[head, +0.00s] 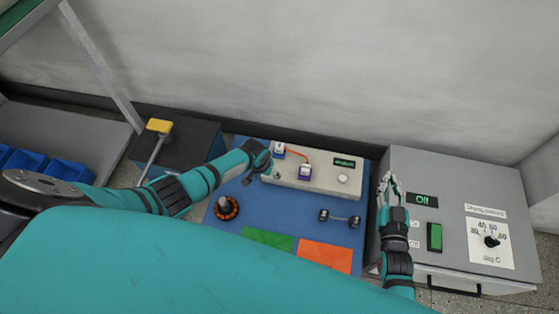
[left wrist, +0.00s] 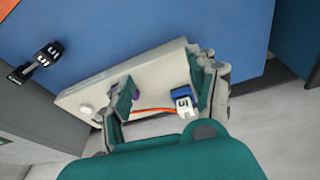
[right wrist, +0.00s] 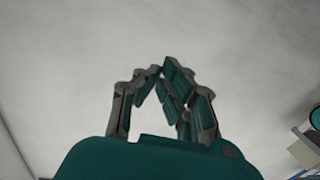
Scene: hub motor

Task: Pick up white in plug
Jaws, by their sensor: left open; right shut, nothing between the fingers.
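A small white and blue plug (head: 279,149) is at the left end of the pale connector box (head: 325,181). An orange cable (head: 296,153) runs from it to a purple and white plug (head: 305,172) on the same box. My left gripper (head: 266,170) is open at the box's left end, beside the white and blue plug. In the left wrist view this plug (left wrist: 183,100) shows between the open fingers, nearer the right one; I cannot tell if they touch. The purple plug is mostly hidden behind the left finger there. My right gripper (head: 391,184) is shut and empty by the grey cabinet.
The grey cabinet (head: 460,170) with a dial and green switch stands at right. A dumbbell-shaped weight (head: 339,218), an orange-black ring (head: 226,208) and green and orange patches lie on the blue mat (head: 290,217). A yellow-headed hammer (head: 159,127) is at left.

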